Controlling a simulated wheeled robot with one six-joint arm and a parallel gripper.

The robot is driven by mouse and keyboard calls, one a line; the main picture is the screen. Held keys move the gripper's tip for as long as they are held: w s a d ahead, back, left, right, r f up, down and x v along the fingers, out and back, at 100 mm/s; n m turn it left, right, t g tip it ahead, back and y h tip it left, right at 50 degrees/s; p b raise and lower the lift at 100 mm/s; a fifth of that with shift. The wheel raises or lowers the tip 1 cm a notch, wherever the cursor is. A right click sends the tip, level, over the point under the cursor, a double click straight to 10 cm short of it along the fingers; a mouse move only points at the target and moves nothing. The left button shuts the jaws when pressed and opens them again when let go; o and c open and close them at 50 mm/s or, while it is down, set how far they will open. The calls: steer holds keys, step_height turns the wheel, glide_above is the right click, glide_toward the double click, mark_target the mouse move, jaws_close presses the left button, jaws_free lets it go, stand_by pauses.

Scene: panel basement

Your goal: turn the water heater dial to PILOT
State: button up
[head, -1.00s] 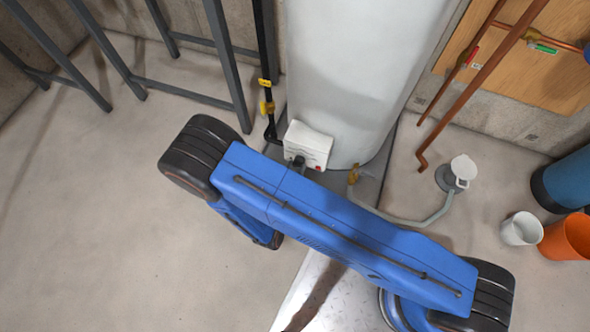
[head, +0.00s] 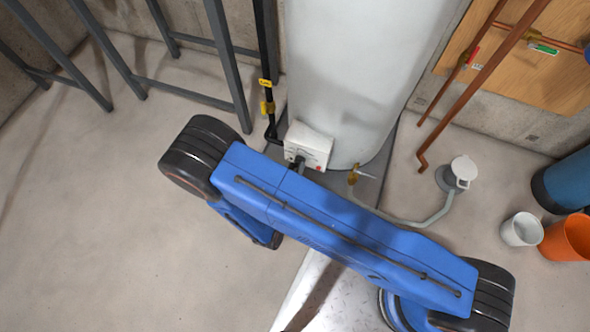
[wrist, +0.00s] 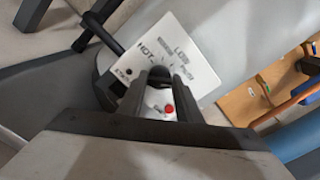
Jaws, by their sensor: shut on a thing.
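The water heater (head: 355,70) is a tall pale cylinder at the back centre. Its white control box (head: 308,145) sits low on its front. The wrist view shows the box face (wrist: 190,50) at a slant, with HOT, LOW and smaller lettering, and a red button (wrist: 169,109) seen between my fingers. My gripper (wrist: 160,76) is shut on the dark dial (wrist: 159,72) at the box front. The fingers cover most of the dial, so its pointer and setting cannot be read. In the head view my arm hides most of my gripper (head: 298,163).
A black pipe with yellow-handled valves (head: 266,95) runs just left of the box. A brass drain valve (head: 353,175) with a hose is to its right.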

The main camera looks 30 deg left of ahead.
steer(key=shift+n, duration=0.8)
steer(key=shift+a, duration=0.1)
steer(key=o, duration=1)
steer(key=shift+o, duration=0.2)
steer(key=shift+s, duration=0.1)
steer(key=s+d, duration=0.2)
steer(key=s, duration=1.5)
steer(key=shift+s, duration=0.15)
